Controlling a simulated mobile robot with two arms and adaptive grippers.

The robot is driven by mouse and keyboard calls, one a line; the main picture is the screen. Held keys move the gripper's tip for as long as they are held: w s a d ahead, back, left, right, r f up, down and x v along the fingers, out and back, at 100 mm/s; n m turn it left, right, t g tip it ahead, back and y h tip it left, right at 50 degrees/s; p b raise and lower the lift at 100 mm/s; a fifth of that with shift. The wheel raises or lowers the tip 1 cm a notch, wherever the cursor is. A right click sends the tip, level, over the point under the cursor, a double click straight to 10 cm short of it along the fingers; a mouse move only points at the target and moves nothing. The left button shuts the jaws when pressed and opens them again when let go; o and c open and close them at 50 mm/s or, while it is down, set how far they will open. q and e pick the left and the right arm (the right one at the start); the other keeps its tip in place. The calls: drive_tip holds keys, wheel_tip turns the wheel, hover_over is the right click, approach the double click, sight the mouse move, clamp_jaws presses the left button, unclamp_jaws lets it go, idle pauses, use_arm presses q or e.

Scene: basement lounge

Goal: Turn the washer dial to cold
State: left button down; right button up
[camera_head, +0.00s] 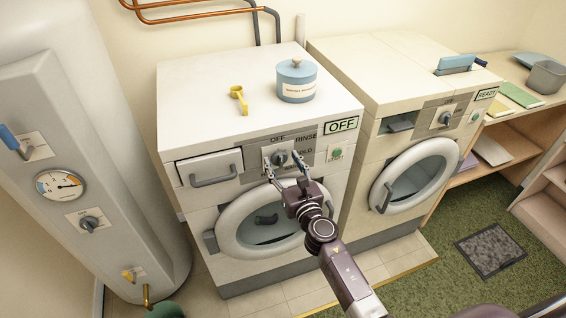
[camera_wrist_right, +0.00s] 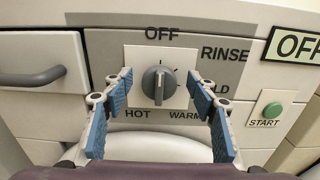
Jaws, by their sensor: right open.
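The washer (camera_head: 215,90) is a white front-loader with a grey panel and a grey dial (camera_wrist_right: 158,83), also seen in the head view (camera_head: 280,158). The dial's ridge stands upright, in line with the OFF label (camera_wrist_right: 162,34). RINSE, HOT, WARM and a partly hidden COLD label (camera_wrist_right: 221,89) surround it. The display (camera_head: 341,125) reads OFF. My right gripper (camera_head: 285,170) is open in front of the dial, with its blue-padded fingers (camera_wrist_right: 160,92) on either side; contact cannot be told. My left gripper is not in view.
A green START button (camera_wrist_right: 271,110) is right of the dial, a drawer handle (camera_wrist_right: 32,77) left. A blue tin (camera_head: 296,82) and yellow scoop (camera_head: 238,98) lie on the washer. A second machine (camera_head: 418,135) reading READY stands right; a tank (camera_head: 80,150) stands left.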

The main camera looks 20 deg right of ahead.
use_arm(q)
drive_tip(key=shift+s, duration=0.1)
use_arm(e)
drive_tip(key=c, duration=1.2)
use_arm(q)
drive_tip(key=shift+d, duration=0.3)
use_arm(e)
drive_tip(key=shift+o, duration=0.2)
